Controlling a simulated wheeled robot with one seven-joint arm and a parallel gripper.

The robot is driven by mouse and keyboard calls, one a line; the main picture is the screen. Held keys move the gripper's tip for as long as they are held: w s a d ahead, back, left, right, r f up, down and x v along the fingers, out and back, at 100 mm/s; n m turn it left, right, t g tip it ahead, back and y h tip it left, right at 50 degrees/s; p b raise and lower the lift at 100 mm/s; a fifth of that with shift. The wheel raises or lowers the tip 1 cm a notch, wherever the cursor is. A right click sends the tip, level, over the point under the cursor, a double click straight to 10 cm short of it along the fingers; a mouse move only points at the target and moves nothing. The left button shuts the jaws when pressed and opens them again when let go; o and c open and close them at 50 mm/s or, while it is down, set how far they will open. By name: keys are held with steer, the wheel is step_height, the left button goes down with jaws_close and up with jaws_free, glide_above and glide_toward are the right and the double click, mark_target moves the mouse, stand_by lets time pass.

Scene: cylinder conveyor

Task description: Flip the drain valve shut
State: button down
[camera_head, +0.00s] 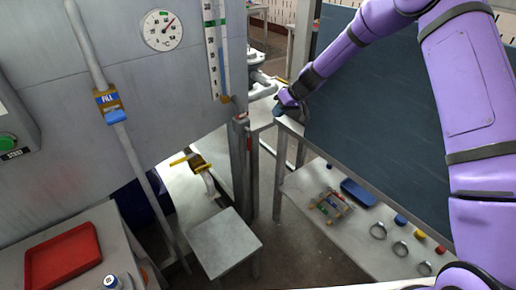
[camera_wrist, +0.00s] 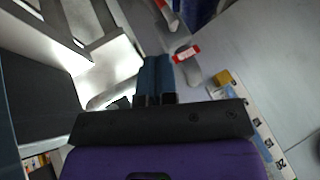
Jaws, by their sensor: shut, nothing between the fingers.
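The drain valve (camera_head: 200,163) shows in the head view low under the tank, on a short pale pipe that bends down. Its yellow handle (camera_head: 181,162) points left, roughly level. I cannot tell from this whether the valve is open or closed. My gripper (camera_head: 279,107) is up and to the right of the valve, past the tank's leg, and well apart from it. In the wrist view the blue fingers (camera_wrist: 157,80) are together with nothing between them. I cannot make out the drain valve in the wrist view.
The tank's grey leg (camera_head: 242,165) stands between my gripper and the valve. A small grey stand (camera_head: 225,243) is below the spout. A sight gauge (camera_head: 211,50) and a blue FILL lever (camera_head: 113,115) are on the tank side. A shelf (camera_head: 290,188) with small parts is at right.

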step_height(320, 180, down, 12)
steer(key=w+a, duration=0.1)
steer(key=w, duration=0.1)
steer(key=shift+w+a+f+y, duration=0.15)
steer(key=shift+a+y, duration=0.2)
steer(key=shift+y, duration=0.05)
